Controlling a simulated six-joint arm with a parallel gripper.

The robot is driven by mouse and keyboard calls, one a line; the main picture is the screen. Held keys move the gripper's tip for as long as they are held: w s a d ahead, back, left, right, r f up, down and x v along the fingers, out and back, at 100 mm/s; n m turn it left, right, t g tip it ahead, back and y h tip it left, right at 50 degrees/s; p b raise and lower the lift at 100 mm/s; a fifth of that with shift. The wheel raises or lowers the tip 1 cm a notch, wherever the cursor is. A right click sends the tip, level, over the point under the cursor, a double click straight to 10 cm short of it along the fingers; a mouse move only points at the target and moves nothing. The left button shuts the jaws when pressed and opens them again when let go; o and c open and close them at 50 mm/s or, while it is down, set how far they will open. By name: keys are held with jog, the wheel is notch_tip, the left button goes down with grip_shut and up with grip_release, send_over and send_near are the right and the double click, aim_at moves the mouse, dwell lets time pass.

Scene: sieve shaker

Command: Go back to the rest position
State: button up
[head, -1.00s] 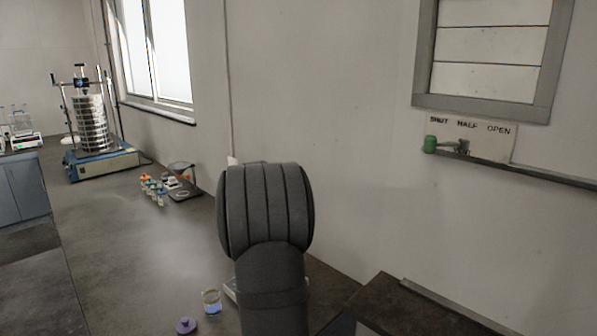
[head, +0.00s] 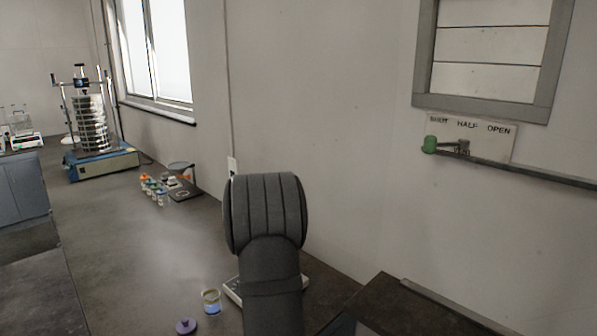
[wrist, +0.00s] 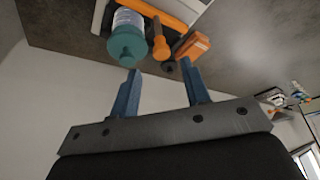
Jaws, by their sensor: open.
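My gripper (wrist: 161,88) shows in the wrist view with its two blue fingers apart and nothing between them. It points toward a bench surface (wrist: 245,35) and stands clear of the things there. In the head view my own dark arm link fills the lower middle, and the gripper itself is hidden there.
Near the fingers in the wrist view are a teal-capped bottle (wrist: 127,40), an orange-handled tool (wrist: 160,40) and an orange block (wrist: 193,45). In the head view, an open jar (head: 211,302) and a purple lid (head: 186,326) sit left of my arm. A sieve shaker (head: 105,160) stands farther back.

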jog(key=x, duration=0.3)
jog(key=shift+w+f, duration=0.15)
jog(key=shift+f, duration=0.2)
jog(key=s+a+f+v, duration=0.1)
jog(key=s+a+v, duration=0.1)
jog(key=v, duration=1.6)
jog(key=w+d+f+n+g, duration=0.1)
jog(key=w+d+f+n, duration=0.1)
jog(key=n, duration=0.6)
jog(key=w+d+f+n+g+h, duration=0.1)
jog(key=w+d+f+n, duration=0.1)
jog(key=w+f+n, duration=0.3)
jog(key=shift+f+n, duration=0.95)
jog(key=shift+n, duration=0.45)
jog(key=shift+d, duration=0.1)
